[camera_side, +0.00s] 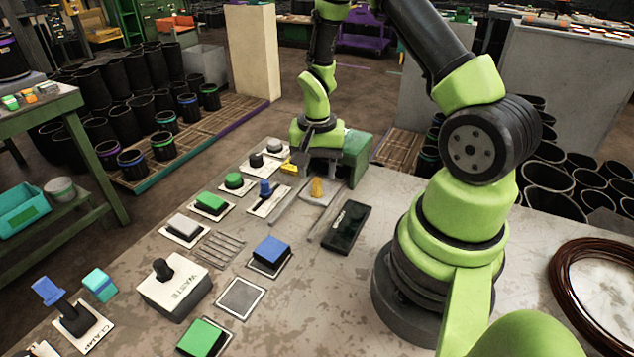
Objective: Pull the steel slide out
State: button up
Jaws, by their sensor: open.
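My gripper (318,170) points down at the back of the work table. Its fingers are small in this view and partly hidden, but they stand apart. Just below and in front of it, a yellow-orange knob (317,188) stands on a pale flat plate (322,199). A narrow grey metal strip (285,207) runs beside this plate on the left; I cannot tell for certain which metal part is the steel slide. I see nothing held in the gripper. Contact between the fingers and the knob cannot be made out.
A green box (356,157) stands close right of my gripper. A black case (346,227) lies in front. Left are a blue-handled lever (265,188), several coloured buttons and a box marked WASTE (175,290). A blue block (271,252) sits mid-table.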

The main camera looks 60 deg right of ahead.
aim_at(317, 179)
jog(key=shift+f, duration=2.05)
grip_shut()
